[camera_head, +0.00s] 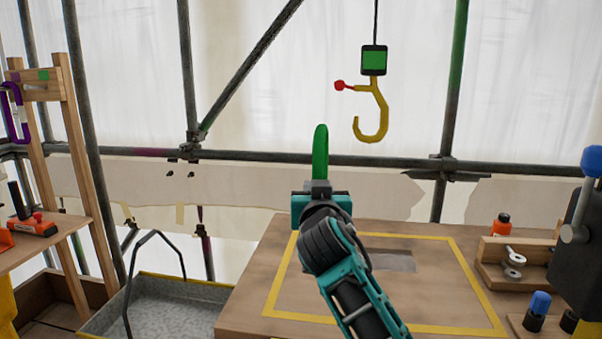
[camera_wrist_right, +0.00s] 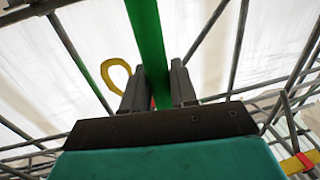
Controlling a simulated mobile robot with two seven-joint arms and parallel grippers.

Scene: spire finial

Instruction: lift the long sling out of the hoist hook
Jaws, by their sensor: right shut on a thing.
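The hoist hook (camera_head: 371,110) is yellow and hangs from a dark block with a green face, with a red-tipped lever at its left. Nothing hangs in its bend. My right gripper (camera_head: 321,186) is left of the hook and lower, shut on a green sling (camera_head: 320,152) that stands up from the jaws as a narrow loop, apart from the hook. In the right wrist view the sling (camera_wrist_right: 147,45) runs up between the two fingers (camera_wrist_right: 158,88), and a yellow loop, likely the hook (camera_wrist_right: 117,74), shows to its left. My left gripper is not in view.
A wooden table (camera_head: 250,300) with a yellow outlined square stands below. A grey tray (camera_head: 180,310) with a dark handle is to its left. A purple sling (camera_head: 14,110) hangs on a wooden rack at far left. Scaffold poles cross behind. An orange bottle (camera_head: 502,224) stands at right.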

